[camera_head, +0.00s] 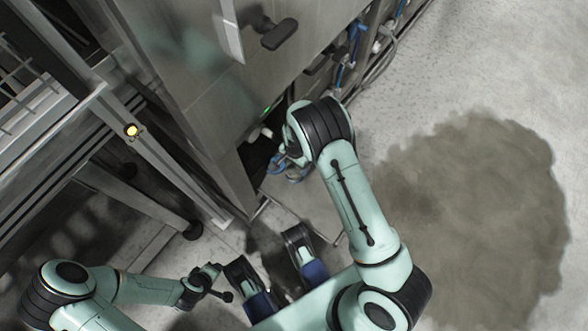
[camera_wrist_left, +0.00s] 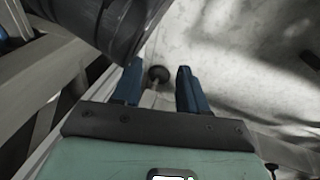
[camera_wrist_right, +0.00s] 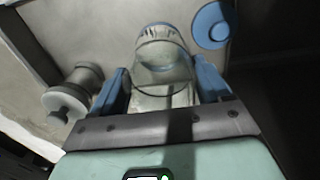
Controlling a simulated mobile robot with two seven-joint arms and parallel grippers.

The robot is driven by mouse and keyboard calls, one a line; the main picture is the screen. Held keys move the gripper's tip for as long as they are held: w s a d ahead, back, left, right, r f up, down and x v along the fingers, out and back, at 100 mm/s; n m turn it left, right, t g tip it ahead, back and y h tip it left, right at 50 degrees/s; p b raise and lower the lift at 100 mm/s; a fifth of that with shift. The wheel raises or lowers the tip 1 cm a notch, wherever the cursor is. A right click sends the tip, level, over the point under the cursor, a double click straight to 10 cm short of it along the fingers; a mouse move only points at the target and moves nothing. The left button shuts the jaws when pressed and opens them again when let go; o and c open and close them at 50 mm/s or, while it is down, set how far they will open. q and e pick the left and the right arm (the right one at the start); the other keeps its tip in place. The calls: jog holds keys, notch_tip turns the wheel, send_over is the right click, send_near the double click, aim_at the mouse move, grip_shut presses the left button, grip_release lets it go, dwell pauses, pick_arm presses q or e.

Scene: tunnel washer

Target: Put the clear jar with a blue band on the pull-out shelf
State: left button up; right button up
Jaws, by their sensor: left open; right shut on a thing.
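The clear jar with a blue band (camera_wrist_right: 163,62) is between the two blue fingers of my right gripper (camera_wrist_right: 162,84), which is shut on it. A faint blue band shows across the jar's clear body. In the head view my right gripper (camera_head: 287,168) is low at the dark opening under the steel machine, and the jar cannot be made out for sure there. My left gripper (camera_wrist_left: 160,88) is open and empty, its blue fingers apart above the floor. In the head view it is low at the left (camera_head: 208,279). I cannot make out the pull-out shelf for sure.
The steel machine (camera_head: 200,110) with a black handle (camera_head: 279,34) stands beside my right arm. A pale knobbed fitting (camera_wrist_right: 72,98) and a round blue thing (camera_wrist_right: 212,25) flank the jar. A metal frame (camera_head: 150,150) stands at left. The floor at right is clear, with a dark stain (camera_head: 480,200).

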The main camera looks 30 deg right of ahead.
aim_at(295, 169)
notch_tip(295, 169, down, 5)
jog(key=shift+r+b, duration=0.15)
jog(key=shift+b, duration=0.55)
pick_arm(q)
jog(key=shift+g, duration=0.7)
jog(key=s+f, duration=0.3)
jog(key=shift+s+a, duration=0.25)
jog(key=shift+s, duration=0.05)
pick_arm(e)
jog(key=shift+f, duration=0.3)
pick_arm(q)
jog(key=shift+s, duration=0.1)
pick_arm(e)
jog(key=shift+f, duration=0.1)
